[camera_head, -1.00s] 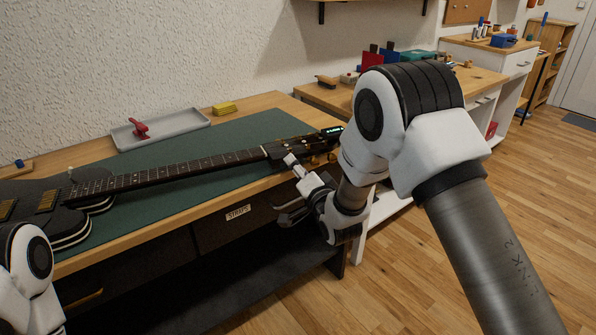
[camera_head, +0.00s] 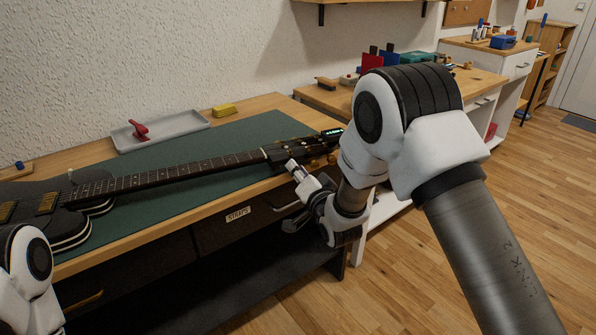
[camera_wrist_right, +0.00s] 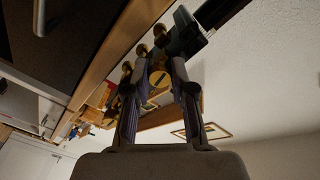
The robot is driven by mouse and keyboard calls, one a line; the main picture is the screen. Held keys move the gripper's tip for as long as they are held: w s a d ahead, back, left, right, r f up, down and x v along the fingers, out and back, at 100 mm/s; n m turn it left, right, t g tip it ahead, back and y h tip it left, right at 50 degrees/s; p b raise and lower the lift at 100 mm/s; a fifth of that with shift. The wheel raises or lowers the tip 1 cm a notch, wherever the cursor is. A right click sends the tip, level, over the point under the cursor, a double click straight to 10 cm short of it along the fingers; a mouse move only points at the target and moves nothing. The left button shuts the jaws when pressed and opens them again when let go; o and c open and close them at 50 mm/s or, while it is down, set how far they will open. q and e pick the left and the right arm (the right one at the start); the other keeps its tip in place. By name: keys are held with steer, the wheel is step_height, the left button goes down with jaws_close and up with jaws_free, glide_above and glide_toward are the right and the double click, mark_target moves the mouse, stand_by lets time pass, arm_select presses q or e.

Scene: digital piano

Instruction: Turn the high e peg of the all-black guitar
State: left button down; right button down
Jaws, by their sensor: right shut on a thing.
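The all-black guitar (camera_head: 45,195) lies on the bench, its neck (camera_head: 165,172) running to the right. Its headstock (camera_head: 284,151) is at the mat's right end, partly behind my right arm. My right gripper (camera_head: 291,166) reaches the headstock's near edge from below. In the right wrist view, its two fingers (camera_wrist_right: 160,66) are shut on a gold tuning peg (camera_wrist_right: 159,80). Several other gold pegs (camera_wrist_right: 160,36) stand in a row beyond the fingertips. I cannot read which string the held peg serves. My left gripper is out of view; only part of my left arm shows.
A small device with a lit green display (camera_head: 333,132) sits at the headstock's end. A green mat (camera_head: 140,215) covers the bench. A grey tray (camera_head: 175,128) with a red tool (camera_head: 139,130) and a yellow block (camera_head: 224,110) are behind. A drawer labelled STRAPS (camera_head: 238,214) is below.

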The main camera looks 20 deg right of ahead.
steer(key=n, duration=1.3)
steer(key=shift+n, duration=0.3)
stand_by(0.4)
steer(key=c, duration=1)
jaws_free()
steer(key=shift+o, duration=0.2)
steer(key=s+d, duration=0.1)
steer(key=s, duration=1.1)
steer(key=shift+d, duration=0.15)
